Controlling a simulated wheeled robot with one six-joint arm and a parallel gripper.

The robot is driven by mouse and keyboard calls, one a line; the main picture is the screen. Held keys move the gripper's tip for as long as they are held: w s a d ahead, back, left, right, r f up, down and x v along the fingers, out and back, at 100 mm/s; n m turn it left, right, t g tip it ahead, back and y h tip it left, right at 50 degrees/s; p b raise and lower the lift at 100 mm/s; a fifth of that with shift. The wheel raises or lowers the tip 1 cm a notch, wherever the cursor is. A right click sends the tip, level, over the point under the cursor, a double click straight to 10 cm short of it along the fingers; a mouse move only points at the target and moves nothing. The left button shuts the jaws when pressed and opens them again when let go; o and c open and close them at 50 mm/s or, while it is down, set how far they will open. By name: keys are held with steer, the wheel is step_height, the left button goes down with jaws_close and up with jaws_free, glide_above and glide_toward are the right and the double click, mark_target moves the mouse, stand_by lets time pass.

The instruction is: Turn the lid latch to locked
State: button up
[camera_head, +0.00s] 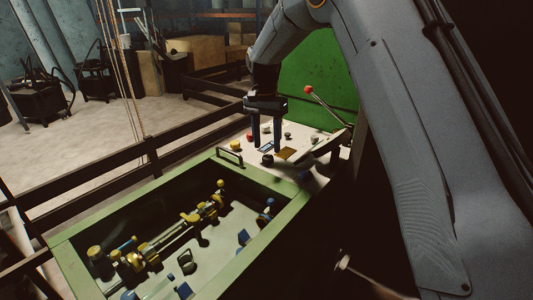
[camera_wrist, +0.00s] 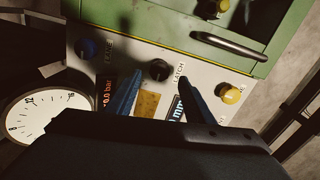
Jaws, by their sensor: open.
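The black latch knob (camera_wrist: 158,69) sits on the pale control panel, beside the printed word LATCH, in the wrist view. In the head view the black knob (camera_head: 267,160) is at the panel's near edge. I cannot tell which position it is turned to. My gripper (camera_wrist: 155,80) is open and empty, its two blue fingers spread on either side of the knob in the picture. In the head view my gripper (camera_head: 267,149) points down over the panel, just above the knob; contact cannot be made out.
A dark handle (camera_wrist: 230,45) stands on the green frame. A red-tipped lever (camera_head: 309,90) rises at the right. The green box (camera_head: 75,262) holds yellow-and-blue machinery.

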mark_target(267, 156)
steer(key=shift+r+b, duration=0.35)
steer(key=shift+r, duration=1.3)
steer(key=s+d+f+n, duration=0.1)
steer(key=s+d, duration=0.3)
steer(key=s+d+f+n, duration=0.1)
steer(key=s+d, duration=0.3)
steer(key=s, duration=0.1)
steer(key=s+d+f+n, duration=0.1)
steer(key=s+d, duration=0.3)
steer(key=s, duration=0.1)
steer(key=shift+s+f+t, duration=0.2)
steer(key=shift+f+t, duration=0.15)
steer(key=shift+t, duration=0.05)
steer(key=s+d+f+n, duration=0.1)
steer(key=s+d+f, duration=0.1)
steer(key=s, duration=0.7)
steer(key=s+d+f+n, duration=0.2)
steer(key=s+d+f, duration=0.1)
steer(key=s, duration=0.6)
steer(key=shift+s+d+t+y, duration=0.3)
steer(key=shift+d, duration=0.6)
